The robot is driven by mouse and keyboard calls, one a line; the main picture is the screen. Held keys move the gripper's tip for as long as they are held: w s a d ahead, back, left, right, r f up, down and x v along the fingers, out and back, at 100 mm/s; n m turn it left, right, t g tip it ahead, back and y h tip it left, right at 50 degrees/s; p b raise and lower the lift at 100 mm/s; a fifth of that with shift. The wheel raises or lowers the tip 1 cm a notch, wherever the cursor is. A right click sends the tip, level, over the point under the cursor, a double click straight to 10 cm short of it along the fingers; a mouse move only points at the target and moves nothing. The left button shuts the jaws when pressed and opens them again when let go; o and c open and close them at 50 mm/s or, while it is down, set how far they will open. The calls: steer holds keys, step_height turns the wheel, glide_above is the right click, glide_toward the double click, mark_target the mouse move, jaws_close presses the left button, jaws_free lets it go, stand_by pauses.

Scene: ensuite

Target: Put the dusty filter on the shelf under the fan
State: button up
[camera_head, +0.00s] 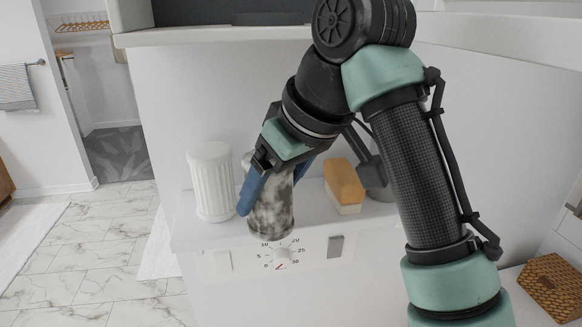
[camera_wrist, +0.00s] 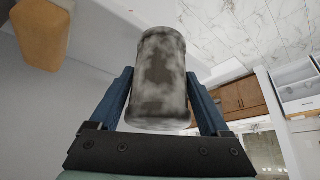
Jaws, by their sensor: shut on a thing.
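The dusty filter (camera_head: 271,208) is a pale cylinder with dark grey mottled patches. My gripper (camera_head: 270,190) is shut on it, with a blue finger on either side. The filter stands roughly upright at the front edge of the white shelf (camera_head: 320,222); I cannot tell whether its base touches the shelf. In the wrist view the filter (camera_wrist: 162,75) sits between both fingers (camera_wrist: 160,78). A clean white ribbed cylinder (camera_head: 211,182) stands on the shelf to the left. No fan is clearly recognisable; my arm hides part of the scene.
An orange-and-cream block (camera_head: 344,187) lies on the shelf just right of the filter, with a grey object (camera_head: 374,175) behind it. A numbered dial (camera_head: 281,253) is on the front below. A woven brown box (camera_head: 552,286) sits at lower right.

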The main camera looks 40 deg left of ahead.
steer(key=w+a+p, duration=0.1)
steer(key=a, duration=0.1)
steer(key=w+a+p, duration=0.1)
steer(key=w, duration=0.1)
steer(key=shift+w+a+r, duration=0.15)
steer(key=shift+a, duration=0.25)
steer(key=shift+f, duration=0.85)
steer(key=shift+f, duration=0.2)
steer(key=o, duration=1.2)
steer(key=shift+o, duration=0.2)
steer(key=shift+r, duration=0.1)
